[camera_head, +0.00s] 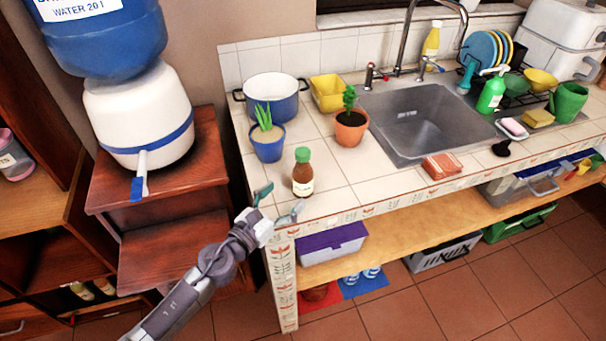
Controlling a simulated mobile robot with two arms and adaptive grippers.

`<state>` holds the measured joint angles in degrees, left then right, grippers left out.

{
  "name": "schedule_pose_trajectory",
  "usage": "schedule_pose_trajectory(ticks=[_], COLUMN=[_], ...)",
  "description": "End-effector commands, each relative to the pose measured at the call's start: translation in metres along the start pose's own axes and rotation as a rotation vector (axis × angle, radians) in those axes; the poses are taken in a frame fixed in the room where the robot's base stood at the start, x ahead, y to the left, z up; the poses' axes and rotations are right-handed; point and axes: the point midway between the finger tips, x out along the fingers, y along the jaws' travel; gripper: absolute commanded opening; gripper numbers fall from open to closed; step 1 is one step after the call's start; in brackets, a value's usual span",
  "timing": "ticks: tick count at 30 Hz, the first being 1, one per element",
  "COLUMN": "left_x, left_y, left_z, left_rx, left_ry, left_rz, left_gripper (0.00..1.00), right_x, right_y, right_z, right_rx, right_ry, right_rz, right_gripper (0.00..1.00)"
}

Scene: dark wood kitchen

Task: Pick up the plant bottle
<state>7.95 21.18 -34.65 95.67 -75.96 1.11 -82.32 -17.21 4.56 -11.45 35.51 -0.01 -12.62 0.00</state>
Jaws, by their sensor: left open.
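A brown bottle with a green cap and a pale label (303,173) stands upright on the tiled counter, near its front left corner. I take it for the plant bottle, though its label is too small to read. A plant in a blue pot (268,142) stands behind it to the left, and a plant in a terracotta pot (350,128) behind it to the right. My left gripper (281,203) is at the counter's front left corner, just left of and nearer than the bottle. Its fingers are spread and empty, apart from the bottle. My right gripper is out of view.
A blue and white pot (272,96) and a yellow container (327,93) stand farther back. The sink (425,125) is to the right, with a reddish block (442,166) at its front edge. A water dispenser (135,115) stands left. Counter between bottle and sink is clear.

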Motion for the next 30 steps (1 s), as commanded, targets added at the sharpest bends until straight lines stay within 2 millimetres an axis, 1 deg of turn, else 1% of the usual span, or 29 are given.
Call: schedule_pose_trajectory(ticks=[1,3,10,15,18,21,27,28,30], left_x=[0.009,0.018,0.035,0.061,0.073,0.078,0.078,0.078,0.078], left_y=[0.0,0.0,-0.001,-0.003,-0.002,-0.001,-0.001,-0.001,-0.001], left_z=[0.001,0.001,0.0,-0.001,-0.001,-0.001,-0.002,-0.002,-0.002], left_rx=[-0.002,-0.002,-0.003,-0.005,-0.004,-0.003,-0.003,-0.003,-0.003], left_ry=[-0.002,-0.002,-0.002,-0.002,-0.001,0.0,0.001,0.001,0.001], left_rz=[0.002,0.002,0.002,0.002,0.003,0.003,0.003,0.003,0.003], left_gripper=[0.83,0.83,0.83,0.83,0.83,0.83,0.83,0.79,0.68], right_x=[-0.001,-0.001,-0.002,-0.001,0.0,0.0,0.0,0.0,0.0], right_y=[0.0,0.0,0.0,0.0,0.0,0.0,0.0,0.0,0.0], right_z=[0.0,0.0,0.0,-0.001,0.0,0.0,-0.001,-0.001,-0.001], right_rx=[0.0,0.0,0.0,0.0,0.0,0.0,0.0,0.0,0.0], right_ry=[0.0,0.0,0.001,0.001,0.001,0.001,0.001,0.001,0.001], right_rz=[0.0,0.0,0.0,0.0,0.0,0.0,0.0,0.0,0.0], right_gripper=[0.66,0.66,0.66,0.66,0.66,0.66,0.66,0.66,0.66])
